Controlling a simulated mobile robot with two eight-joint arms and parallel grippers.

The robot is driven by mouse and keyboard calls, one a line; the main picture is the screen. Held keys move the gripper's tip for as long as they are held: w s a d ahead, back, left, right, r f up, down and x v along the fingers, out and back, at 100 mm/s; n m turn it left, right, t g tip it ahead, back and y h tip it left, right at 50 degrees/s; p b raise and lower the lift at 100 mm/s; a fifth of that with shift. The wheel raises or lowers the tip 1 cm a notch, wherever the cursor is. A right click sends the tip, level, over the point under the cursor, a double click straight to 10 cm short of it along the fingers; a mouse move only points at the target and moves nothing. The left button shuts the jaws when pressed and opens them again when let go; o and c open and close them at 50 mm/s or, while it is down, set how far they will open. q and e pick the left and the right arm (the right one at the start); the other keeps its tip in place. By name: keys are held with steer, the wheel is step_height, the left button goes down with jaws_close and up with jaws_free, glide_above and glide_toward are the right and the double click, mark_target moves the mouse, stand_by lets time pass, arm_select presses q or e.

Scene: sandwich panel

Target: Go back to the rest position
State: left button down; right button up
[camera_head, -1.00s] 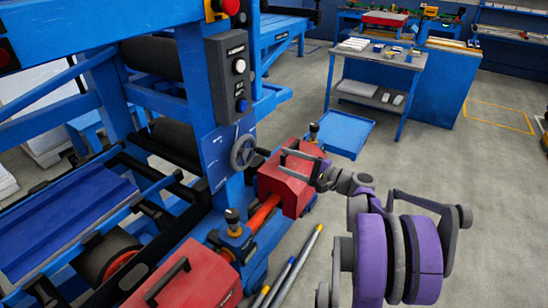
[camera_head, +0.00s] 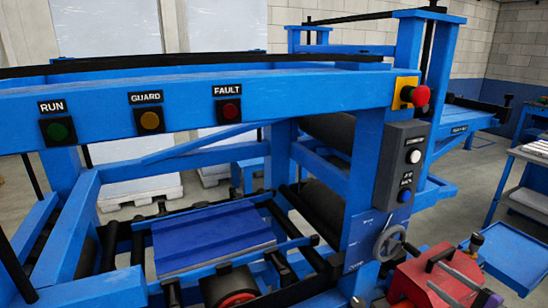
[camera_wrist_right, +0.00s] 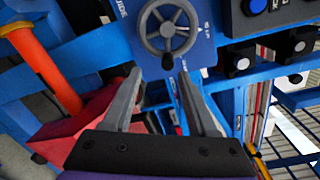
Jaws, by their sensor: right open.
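The handwheel also shows in the head view (camera_head: 389,243), just above the red box. My left gripper is not in view.
The blue press frame (camera_head: 200,100) fills much of the head view. A control box (camera_head: 400,165) and a red emergency button (camera_head: 421,96) sit on its post. A blue panel (camera_head: 212,235) lies on the lower rails. A blue tray (camera_head: 510,255) and bench are at right.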

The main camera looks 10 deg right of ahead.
steer(key=s+a+f+n+g+p, duration=0.1)
steer(key=a+f+n+g, duration=0.25)
steer(key=a, duration=0.75)
steer(key=s+a+f+n+g+p, duration=0.15)
steer(key=a+n+g, duration=0.25)
steer(key=a, duration=0.7)
steer(key=s+a+f+n+g+h, duration=0.2)
steer(key=s+a+n, duration=0.2)
steer(key=s+n, duration=0.2)
steer(key=s+a+f+n+g+h+p, duration=0.1)
steer(key=s+a+f+n+h, duration=0.2)
steer(key=s, duration=0.5)
steer(key=a+n, duration=0.1)
steer(key=n, duration=0.1)
steer(key=shift+s+a+f+n+g, duration=0.15)
steer(key=shift+s+a+n+g, duration=0.1)
steer(key=shift+a+n+g, duration=0.15)
steer(key=shift+c, duration=0.6)
steer(key=shift+a, duration=0.1)
